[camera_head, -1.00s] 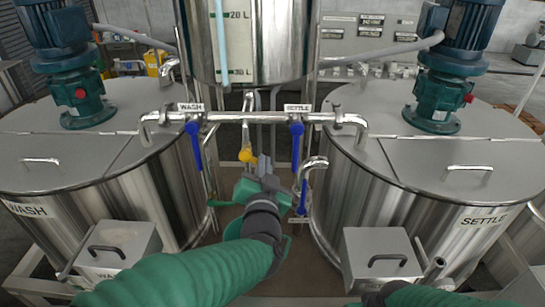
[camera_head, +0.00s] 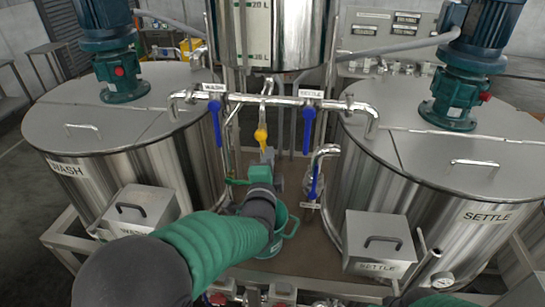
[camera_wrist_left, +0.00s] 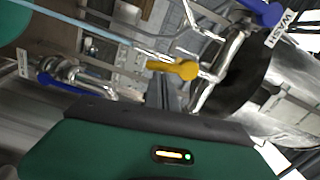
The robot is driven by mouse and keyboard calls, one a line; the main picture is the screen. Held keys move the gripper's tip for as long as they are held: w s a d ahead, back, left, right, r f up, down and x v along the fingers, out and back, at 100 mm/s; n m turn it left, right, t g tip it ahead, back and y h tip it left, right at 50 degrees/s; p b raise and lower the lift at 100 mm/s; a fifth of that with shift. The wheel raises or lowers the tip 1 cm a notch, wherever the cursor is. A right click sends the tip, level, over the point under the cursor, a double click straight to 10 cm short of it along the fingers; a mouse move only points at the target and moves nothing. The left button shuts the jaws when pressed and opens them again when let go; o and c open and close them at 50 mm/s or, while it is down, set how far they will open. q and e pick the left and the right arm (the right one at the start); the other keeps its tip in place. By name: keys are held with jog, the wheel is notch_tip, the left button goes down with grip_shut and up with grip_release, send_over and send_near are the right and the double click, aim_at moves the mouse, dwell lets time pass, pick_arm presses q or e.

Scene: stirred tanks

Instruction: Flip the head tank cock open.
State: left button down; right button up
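The head tank cock's yellow handle (camera_head: 261,135) hangs down from the short pipe under the head tank (camera_head: 268,40). My left gripper (camera_head: 268,156) is just below the handle and slightly right of it in the head view. The handle also shows in the left wrist view (camera_wrist_left: 175,68), with its rounded end apart from the green gripper body. The gripper's finger gap is not clear in either view. A small part of my right arm shows at the bottom right of the head view; its gripper is out of view.
Blue handles marked WASH (camera_head: 217,123) and SETTLE (camera_head: 308,130) hang on either side of the yellow one. A third blue handle (camera_head: 313,180) is lower right. The WASH tank (camera_head: 90,165) and SETTLE tank (camera_head: 440,190) flank the gap. A green bucket (camera_head: 291,230) stands below my left arm.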

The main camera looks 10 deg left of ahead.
pick_arm(q)
jog(key=shift+a+f+m, duration=0.2)
jog(key=shift+m, duration=0.2)
jog(key=shift+w+d, duration=0.1)
jog(key=shift+w+a+f, duration=0.2)
jog(key=shift+w+a, duration=0.05)
jog(key=shift+w, duration=0.05)
jog(key=shift+w+f, duration=0.1)
